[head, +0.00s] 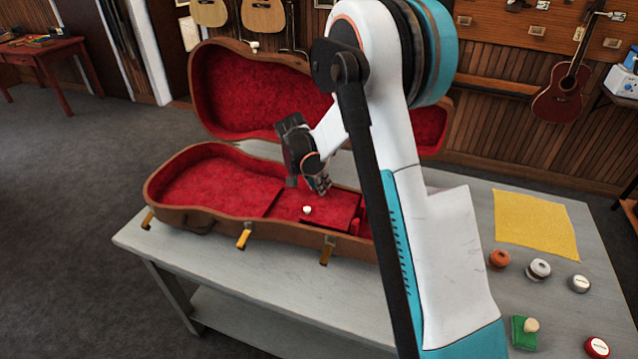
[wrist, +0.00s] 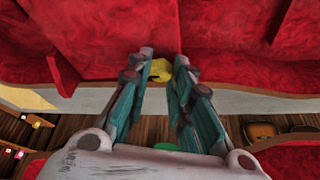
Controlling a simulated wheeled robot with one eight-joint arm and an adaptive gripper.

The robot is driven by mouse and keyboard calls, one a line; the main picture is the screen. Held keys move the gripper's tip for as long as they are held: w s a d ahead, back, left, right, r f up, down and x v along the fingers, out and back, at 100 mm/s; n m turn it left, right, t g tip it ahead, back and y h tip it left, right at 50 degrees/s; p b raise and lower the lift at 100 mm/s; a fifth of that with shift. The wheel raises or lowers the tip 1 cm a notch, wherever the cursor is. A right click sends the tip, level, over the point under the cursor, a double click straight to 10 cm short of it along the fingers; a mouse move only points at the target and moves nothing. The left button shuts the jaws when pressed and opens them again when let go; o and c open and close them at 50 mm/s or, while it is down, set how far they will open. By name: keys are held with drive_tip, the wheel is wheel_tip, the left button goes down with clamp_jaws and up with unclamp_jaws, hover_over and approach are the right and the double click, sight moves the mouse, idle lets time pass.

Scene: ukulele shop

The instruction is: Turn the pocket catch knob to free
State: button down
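The pocket (head: 332,205) is a raised red-lined box inside the open instrument case (head: 200,208). A small cream knob (head: 307,210) sits on its near side in the head view. My gripper (head: 322,185) is low over the pocket, just behind and right of that knob, pointing down. In the wrist view, my two fingers (wrist: 164,57) are apart. A small yellow piece (wrist: 161,70) with a dark mark shows between their tips, against red lining. I cannot tell whether the fingers touch it, or whether it is the same cream knob.
The case's lid (head: 245,90) stands open behind my arm. Yellow latches (head: 244,239) hang along the front rim. At the right of the grey table (head: 400,300) lie a yellow cloth (head: 533,220) and several small round tins. The table's front left is clear.

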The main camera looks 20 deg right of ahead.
drive_tip(key=shift+n, duration=0.4)
drive_tip(key=n, duration=0.2)
drive_tip(key=n+t+y+b, duration=0.1)
drive_tip(key=shift+s+d+n+t, duration=0.2)
drive_tip(key=shift+n+t, duration=0.1)
drive_tip(key=shift+n, duration=0.1)
drive_tip(key=n, duration=0.2)
drive_tip(key=n+y+b, duration=0.1)
drive_tip(key=n, duration=0.1)
drive_tip(key=shift+s+d+n+t, duration=0.1)
drive_tip(key=shift+d+n+t, duration=0.05)
drive_tip(key=shift+n+t, duration=0.2)
drive_tip(key=n+y, duration=0.1)
drive_tip(key=n, duration=0.2)
drive_tip(key=n+y+b, duration=0.1)
drive_tip(key=n, duration=0.1)
drive_tip(key=shift+d+t+y, duration=0.25)
drive_tip(key=shift+y, duration=0.05)
drive_tip(key=shift+d+n+y, duration=0.1)
drive_tip(key=shift+n+y, duration=0.5)
drive_tip(key=shift+n, duration=1.15)
drive_tip(key=c, duration=1.4)
unclamp_jaws()
